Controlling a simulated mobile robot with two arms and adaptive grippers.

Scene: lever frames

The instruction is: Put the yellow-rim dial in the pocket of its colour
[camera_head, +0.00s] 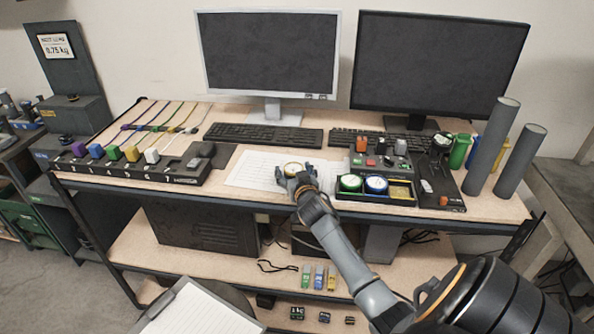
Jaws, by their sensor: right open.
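The yellow-rim dial (293,168) has a pale face and lies on the white paper sheet (252,172) at the middle of the desk. My right gripper (295,177) is open, with its fingertips at the near side of the dial; I cannot tell whether they touch it. The dark pocket tray (372,201) is to the right. A green-rim dial (350,183) sits in its left pocket and a blue-rim dial (376,184) in its middle pocket. The yellow-edged right pocket (401,191) holds no dial. My left gripper is not in view.
Two monitors (268,52) and keyboards (262,135) stand behind. A black block with coloured plugs (130,172) is at left. A dark panel with controls (440,183) and grey tubes (518,160) are at right. My right arm crosses the desk's front edge.

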